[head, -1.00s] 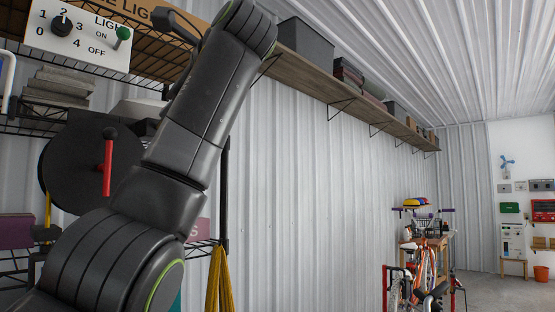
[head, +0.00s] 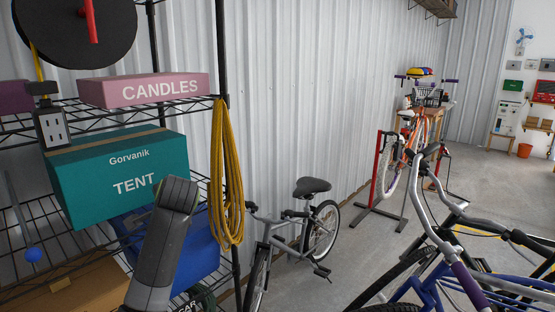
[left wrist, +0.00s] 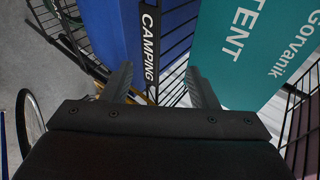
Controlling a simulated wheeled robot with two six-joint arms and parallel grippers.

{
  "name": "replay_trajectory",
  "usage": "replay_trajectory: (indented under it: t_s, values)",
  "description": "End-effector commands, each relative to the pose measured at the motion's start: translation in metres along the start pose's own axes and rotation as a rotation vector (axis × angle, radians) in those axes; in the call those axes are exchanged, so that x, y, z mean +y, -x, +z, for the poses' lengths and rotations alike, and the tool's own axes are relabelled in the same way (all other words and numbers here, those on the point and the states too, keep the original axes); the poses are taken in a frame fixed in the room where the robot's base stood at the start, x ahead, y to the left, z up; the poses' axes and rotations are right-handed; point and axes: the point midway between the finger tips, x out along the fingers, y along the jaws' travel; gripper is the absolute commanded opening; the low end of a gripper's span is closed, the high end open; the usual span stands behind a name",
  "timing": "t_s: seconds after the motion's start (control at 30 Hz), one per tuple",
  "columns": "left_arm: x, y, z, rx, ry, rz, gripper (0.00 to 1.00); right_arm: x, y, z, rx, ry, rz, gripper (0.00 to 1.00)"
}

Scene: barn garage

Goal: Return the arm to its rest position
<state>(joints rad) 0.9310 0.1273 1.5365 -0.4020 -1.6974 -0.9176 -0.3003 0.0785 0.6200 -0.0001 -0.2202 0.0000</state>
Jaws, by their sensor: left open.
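My left gripper (left wrist: 160,78) is open in the left wrist view, with its two dark fingers apart and nothing between them. Beyond the fingers are a blue box (left wrist: 170,22) with a CAMPING label and a teal TENT box (left wrist: 265,60). I cannot tell whether the fingers touch anything. In the head view my left arm (head: 163,235) comes up from the bottom edge, in front of the shelf. Its gripper is not visible there. My right arm and gripper do not show in either view.
A wire shelf rack holds the teal TENT box (head: 110,185), a pink CANDLES box (head: 145,90) and a blue box (head: 195,250). A yellow rope coil (head: 228,180) hangs from its corner. A grey bicycle (head: 300,235) and a blue bicycle (head: 440,280) stand to the right.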

Motion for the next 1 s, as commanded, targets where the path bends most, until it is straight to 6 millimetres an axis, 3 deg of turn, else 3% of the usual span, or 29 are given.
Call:
replay_trajectory:
  t_s: [0.03, 0.2, 0.47, 0.67, 0.8, 1.0]
  values:
    - [0.028, -0.013, 0.015, -0.003, 0.031, 0.031, 0.54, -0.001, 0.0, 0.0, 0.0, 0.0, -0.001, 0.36]
    - [0.106, -0.039, 0.061, -0.008, 0.151, 0.116, 0.54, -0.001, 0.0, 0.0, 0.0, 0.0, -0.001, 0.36]
    - [0.219, -0.045, 0.14, -0.042, 0.344, 0.24, 0.54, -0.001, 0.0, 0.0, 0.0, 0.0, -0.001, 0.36]
    - [0.296, -0.023, 0.203, -0.09, 0.498, 0.329, 0.54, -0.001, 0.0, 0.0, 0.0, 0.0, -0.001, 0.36]
    - [0.343, 0.004, 0.245, -0.131, 0.608, 0.386, 0.54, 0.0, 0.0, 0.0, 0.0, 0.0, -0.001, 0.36]
    - [0.39, 0.049, 0.293, -0.196, 0.749, 0.45, 0.54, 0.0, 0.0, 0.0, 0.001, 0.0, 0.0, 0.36]
